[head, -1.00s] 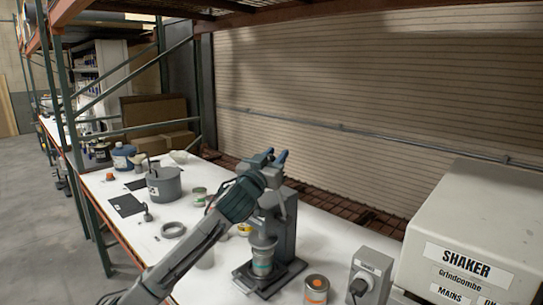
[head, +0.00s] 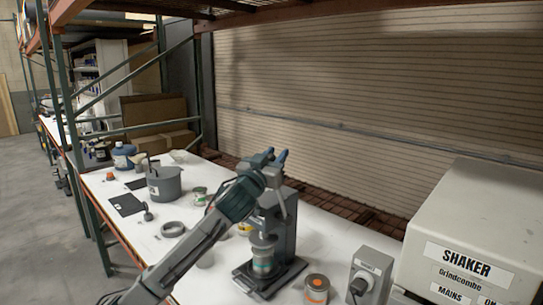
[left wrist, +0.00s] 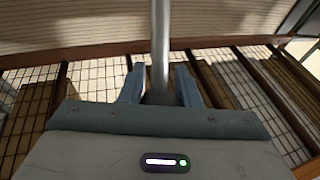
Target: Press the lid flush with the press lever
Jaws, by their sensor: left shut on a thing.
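The press (head: 286,222) is a dark grey stand with a base plate on the white bench. A can (head: 262,266) with a teal and pale label stands upright on its base, under the press's round pressing head (head: 263,243). Whether the lid is flush cannot be told at this size. My left gripper (head: 275,156) is at the top of the press, its blue fingers pointing away. In the left wrist view the press lever (left wrist: 160,45), a grey metal rod, runs between the fingers, and the gripper (left wrist: 160,84) is shut on it. My right gripper is out of view.
An orange-marked can (head: 316,289) and a grey power box (head: 371,272) stand right of the press. The large shaker (head: 480,225) fills the right side. A grey pot (head: 164,186), a ring (head: 173,229) and small cans lie to the left. A shutter wall is behind.

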